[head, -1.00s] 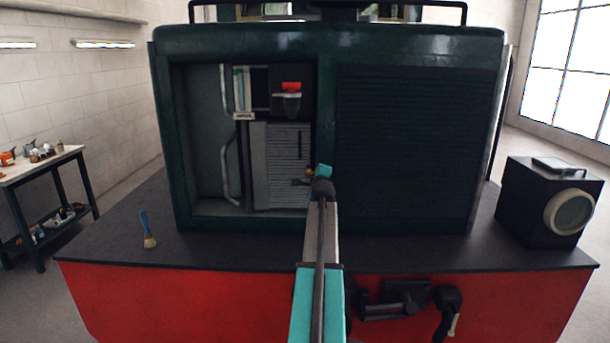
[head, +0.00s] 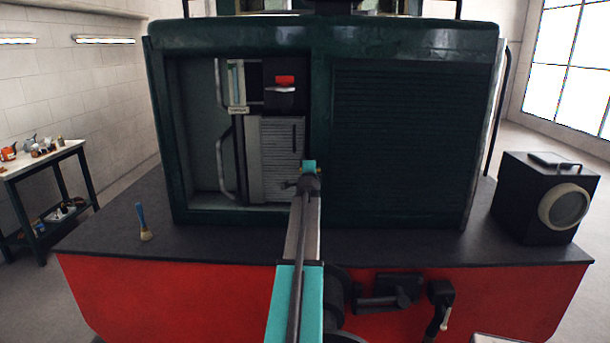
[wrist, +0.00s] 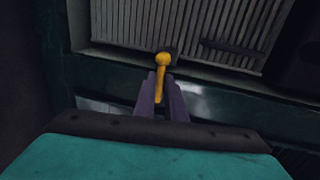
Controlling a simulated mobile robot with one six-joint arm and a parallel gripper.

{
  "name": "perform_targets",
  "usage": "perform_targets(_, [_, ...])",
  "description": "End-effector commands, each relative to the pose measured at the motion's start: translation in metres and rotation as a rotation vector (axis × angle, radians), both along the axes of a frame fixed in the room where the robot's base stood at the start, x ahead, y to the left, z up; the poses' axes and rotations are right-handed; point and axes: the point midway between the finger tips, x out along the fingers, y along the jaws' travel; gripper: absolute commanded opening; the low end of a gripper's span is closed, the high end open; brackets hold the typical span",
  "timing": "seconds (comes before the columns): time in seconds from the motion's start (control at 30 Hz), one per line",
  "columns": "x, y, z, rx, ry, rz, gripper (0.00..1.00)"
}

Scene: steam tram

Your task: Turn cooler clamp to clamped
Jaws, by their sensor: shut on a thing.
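The cooler (head: 277,160), a grey finned panel, stands in the open left bay of the dark green housing; its fins also show at the top of the wrist view (wrist: 140,20). The cooler clamp (wrist: 162,62) is a yellow lever with a round knob at the cooler's lower edge, pointing down in the wrist view. My gripper (wrist: 161,90) is shut on the clamp, with one purple-grey finger on each side of it. In the head view my gripper (head: 292,184) is at the cooler's lower right, and the clamp is hidden or too small to make out.
The housing's frame (head: 240,213) runs just below the cooler. A slatted panel (head: 400,145) closes the right side. A brush (head: 143,222) stands on the dark deck at left, and a black lamp (head: 540,200) at right. A red-topped part (head: 284,82) sits above the cooler.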

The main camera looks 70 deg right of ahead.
Motion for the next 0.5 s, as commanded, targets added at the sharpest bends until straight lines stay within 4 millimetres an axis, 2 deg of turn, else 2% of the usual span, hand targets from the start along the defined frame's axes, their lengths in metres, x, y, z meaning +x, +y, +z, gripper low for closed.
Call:
perform_targets(0.03, [-0.0067,-0.0028,-0.0002,-0.003,0.008,-0.006,0.0])
perform_targets(0.33, [-0.0142,-0.006,-0.0004,-0.002,0.01,-0.015,0.0])
perform_targets(0.37, [-0.0144,-0.0061,-0.0004,-0.003,0.011,-0.015,0.14])
perform_targets(0.4, [-0.0145,-0.0061,-0.0004,-0.002,0.01,-0.015,0.21])
perform_targets(0.47, [-0.0139,-0.0059,-0.0004,-0.002,0.009,-0.015,0.3])
perform_targets(0.5, [-0.0134,-0.0057,-0.0004,-0.002,0.009,-0.014,0.3])
